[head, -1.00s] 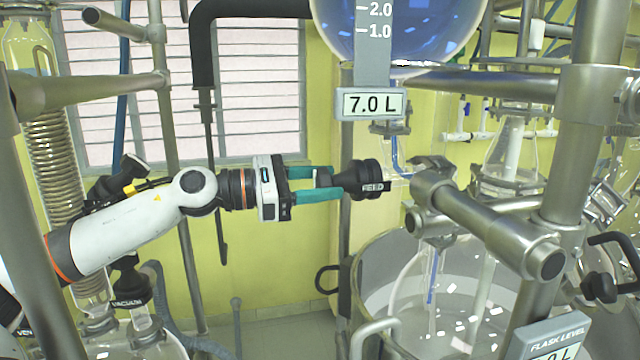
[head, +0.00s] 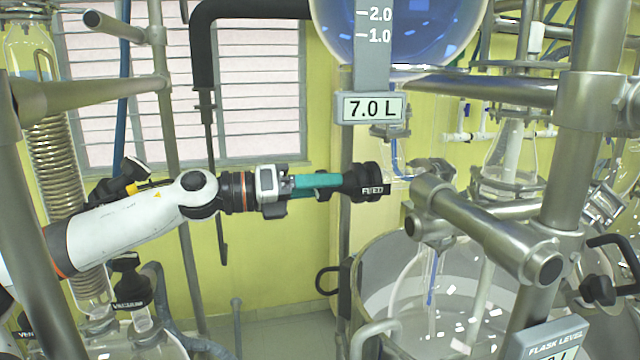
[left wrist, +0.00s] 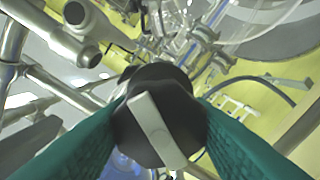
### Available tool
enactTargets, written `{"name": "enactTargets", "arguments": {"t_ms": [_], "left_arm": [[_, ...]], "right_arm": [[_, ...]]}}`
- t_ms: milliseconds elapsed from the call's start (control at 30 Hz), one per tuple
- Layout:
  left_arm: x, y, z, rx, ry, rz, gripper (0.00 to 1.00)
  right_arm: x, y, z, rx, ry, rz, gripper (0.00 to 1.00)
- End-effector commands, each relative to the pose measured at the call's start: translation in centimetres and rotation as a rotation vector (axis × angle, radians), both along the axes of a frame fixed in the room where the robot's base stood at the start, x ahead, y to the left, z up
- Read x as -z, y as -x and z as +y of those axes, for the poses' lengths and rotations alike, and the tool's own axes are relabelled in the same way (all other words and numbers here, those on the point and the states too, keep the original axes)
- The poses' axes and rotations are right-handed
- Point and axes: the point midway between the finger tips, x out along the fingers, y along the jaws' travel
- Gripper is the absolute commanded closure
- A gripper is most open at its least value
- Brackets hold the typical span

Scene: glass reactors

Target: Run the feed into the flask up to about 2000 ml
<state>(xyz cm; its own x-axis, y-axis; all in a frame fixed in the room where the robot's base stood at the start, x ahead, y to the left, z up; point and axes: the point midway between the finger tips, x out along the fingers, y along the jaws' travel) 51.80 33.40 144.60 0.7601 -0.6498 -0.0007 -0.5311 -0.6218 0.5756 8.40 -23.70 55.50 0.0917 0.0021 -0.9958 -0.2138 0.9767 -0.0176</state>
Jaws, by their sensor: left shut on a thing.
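The black feed knob (head: 367,181), with a label reading FEED, sits below the 7.0 L readout (head: 370,107). My left gripper (head: 335,184) has its green fingers shut on this knob; in the left wrist view the knob (left wrist: 150,110) with its pale grey bar lies between both fingers. The blue-filled feed vessel (head: 425,30) hangs above. A blue-tinted glass tube runs down from it. The glass flask (head: 410,290) stands in the round metal bath (head: 365,262). The flask level display (head: 548,342) is cut off at the bottom edge, its number partly hidden. My right gripper is not in view.
Metal frame bars (head: 490,225) and a thick post (head: 592,140) stand right of the knob. A vacuum knob (head: 130,285) and a coiled condenser (head: 55,150) are at the left. Free space lies below my left forearm.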

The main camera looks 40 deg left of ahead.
Motion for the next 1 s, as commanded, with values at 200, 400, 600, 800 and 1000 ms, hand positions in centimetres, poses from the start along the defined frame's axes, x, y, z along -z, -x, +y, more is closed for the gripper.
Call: {"name": "enactTargets", "arguments": {"t_ms": [200, 400, 600, 800, 1000], "left_arm": [[-0.2, 0.0, 0.1, -0.003, 0.158, 0.132, 0.78], [-0.2, -0.1, 0.1, -0.003, 0.303, 0.255, 0.78], [-0.2, -0.1, 0.1, -0.004, 0.447, 0.379, 0.78], [-0.2, -0.1, 0.1, -0.003, 0.592, 0.501, 0.78], [-0.2, -0.1, 0.1, -0.003, 0.737, 0.626, 0.78]], "right_arm": [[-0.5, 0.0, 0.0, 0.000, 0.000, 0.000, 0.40], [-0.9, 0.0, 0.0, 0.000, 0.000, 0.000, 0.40], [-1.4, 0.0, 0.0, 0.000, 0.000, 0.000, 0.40], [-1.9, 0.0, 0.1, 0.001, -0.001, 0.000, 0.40], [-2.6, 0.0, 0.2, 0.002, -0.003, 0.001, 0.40]]}}
